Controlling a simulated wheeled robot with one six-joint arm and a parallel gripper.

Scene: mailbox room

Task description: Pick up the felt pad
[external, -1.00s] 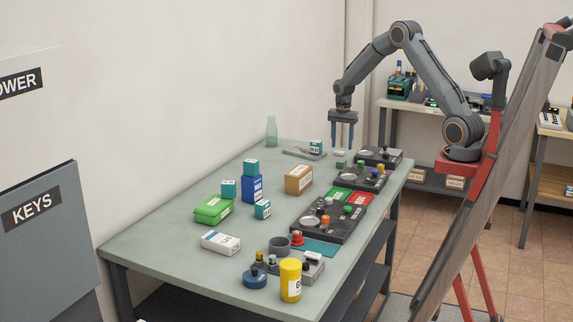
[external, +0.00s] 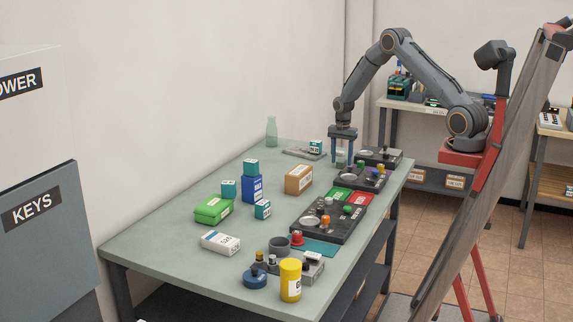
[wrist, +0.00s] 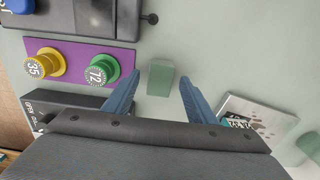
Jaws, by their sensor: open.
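A small grey-green block (wrist: 160,79), which looks like the felt pad, stands on the table in the wrist view. It lies between and just beyond the blue fingers of my gripper (wrist: 160,86), with gaps on both sides. In the external view my gripper (external: 341,161) points down low over the far end of the table, with its fingers apart. The block is hard to make out between them there. My gripper is open and holds nothing.
In the wrist view, a purple panel with a yellow knob (wrist: 50,63) and a green knob (wrist: 98,69) is left of the fingers. A grey metal tray (wrist: 262,118) is to the right. Dark control panels (external: 360,179) stand close by in the external view.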

